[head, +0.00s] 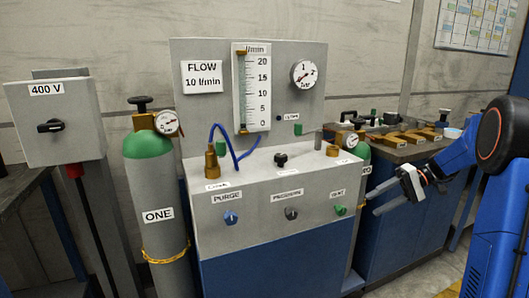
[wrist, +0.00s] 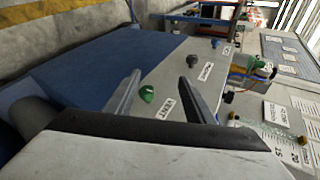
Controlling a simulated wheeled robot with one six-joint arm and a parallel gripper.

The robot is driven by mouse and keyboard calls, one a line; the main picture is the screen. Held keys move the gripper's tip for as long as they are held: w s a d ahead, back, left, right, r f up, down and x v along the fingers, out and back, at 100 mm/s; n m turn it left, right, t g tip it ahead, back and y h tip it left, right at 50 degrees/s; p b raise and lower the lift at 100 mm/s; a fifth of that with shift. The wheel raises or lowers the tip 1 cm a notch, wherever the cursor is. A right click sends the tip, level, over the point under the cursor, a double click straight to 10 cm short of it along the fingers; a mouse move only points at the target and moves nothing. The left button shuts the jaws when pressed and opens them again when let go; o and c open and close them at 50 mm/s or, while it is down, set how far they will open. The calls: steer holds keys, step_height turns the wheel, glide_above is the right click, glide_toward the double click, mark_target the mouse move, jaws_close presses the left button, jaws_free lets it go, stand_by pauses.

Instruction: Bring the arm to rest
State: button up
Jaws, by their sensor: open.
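My blue arm (head: 480,165) reaches in from the right in the head view. My gripper (head: 372,204) is at its end, to the right of the gas panel's front face (head: 260,215). The jaws are apart and nothing is between them. In the wrist view the two fingers of my gripper (wrist: 161,74) point toward the panel. The green VENT knob (wrist: 147,94) shows between them there; it also shows in the head view (head: 340,210), left of the fingertips. I cannot tell the exact gap, but the fingers look clear of the knob.
The PRESSURE knob (head: 291,213) and PURGE knob (head: 231,217) are further left. A second cylinder (head: 363,153) stands behind my gripper. A blue bench (head: 405,215) is at right.

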steer(key=s+a+r+h, duration=0.1)
steer(key=s+a+h, duration=0.3)
steer(key=s, duration=0.5)
steer(key=s+a+r+h, duration=0.1)
steer(key=s+a+h, duration=0.1)
steer(key=s+a, duration=0.55)
steer(key=s+d+f+t+h, duration=0.1)
steer(key=s+f+t+h, duration=0.1)
steer(key=s, duration=0.7)
steer(key=s+d+f+t+h, duration=0.1)
steer(key=s+f+t+h, duration=0.2)
steer(key=s, duration=0.7)
steer(key=shift+t+h, duration=0.3)
steer(key=shift+h, duration=0.2)
